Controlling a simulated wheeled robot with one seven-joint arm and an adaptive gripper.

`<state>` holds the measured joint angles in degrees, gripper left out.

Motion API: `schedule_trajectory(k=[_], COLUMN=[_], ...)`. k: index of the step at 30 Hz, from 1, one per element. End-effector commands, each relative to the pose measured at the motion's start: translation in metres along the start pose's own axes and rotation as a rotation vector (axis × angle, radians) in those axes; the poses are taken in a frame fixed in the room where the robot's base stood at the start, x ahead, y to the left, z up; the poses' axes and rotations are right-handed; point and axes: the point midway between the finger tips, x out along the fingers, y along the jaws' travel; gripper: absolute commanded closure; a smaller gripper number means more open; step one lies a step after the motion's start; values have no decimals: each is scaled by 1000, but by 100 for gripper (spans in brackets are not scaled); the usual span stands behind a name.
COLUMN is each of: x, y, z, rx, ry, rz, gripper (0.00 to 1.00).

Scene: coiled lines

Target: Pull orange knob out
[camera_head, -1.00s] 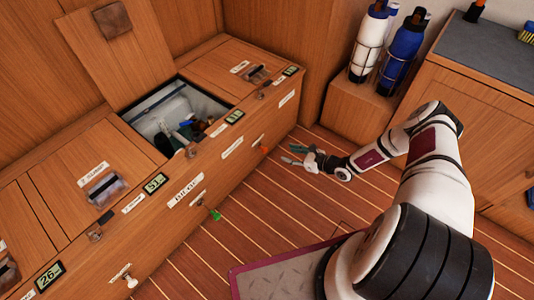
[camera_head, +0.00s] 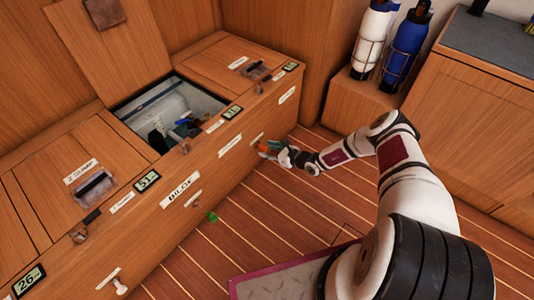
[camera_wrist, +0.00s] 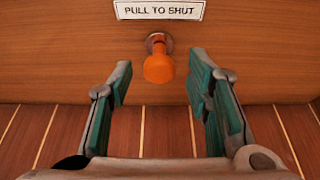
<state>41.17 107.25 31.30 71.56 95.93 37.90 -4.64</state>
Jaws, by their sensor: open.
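The orange knob (camera_wrist: 159,67) sticks out from the wooden locker front, just under a "PULL TO SHUT" label (camera_wrist: 160,9) in the wrist view. My gripper (camera_wrist: 160,75) is open, with its green-padded fingers to the left and right of the knob and a gap on each side. The knob's outer end is near the level of the fingertips; I cannot tell exactly how deep it sits between them. In the head view my gripper (camera_head: 268,150) is at the locker front and largely covers the knob.
The locker bench (camera_head: 225,148) has an open compartment (camera_head: 172,112) with items inside. A green knob (camera_head: 212,217) sits lower left along its front. A white T-handle (camera_head: 120,287) is farther left. Two bottles (camera_head: 404,45) stand in racks at the back. The plank floor before the bench is clear.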

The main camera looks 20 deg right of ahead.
Motion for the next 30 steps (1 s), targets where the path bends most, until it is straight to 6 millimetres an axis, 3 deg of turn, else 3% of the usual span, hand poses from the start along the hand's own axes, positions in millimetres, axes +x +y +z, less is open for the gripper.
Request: schedule_trajectory(k=[4,13,14,18,20,26,30], x=[10,12,12,12,12,10,-3], y=[0,0,0,0,0,1,6], z=[0,1,1,1,1,0,-5], rx=[0,1,0,0,0,1,3], ry=[0,-1,-1,-1,-1,0,3], rz=[0,0,0,0,0,0,0], gripper=[55,55,57,89,100,100,100])
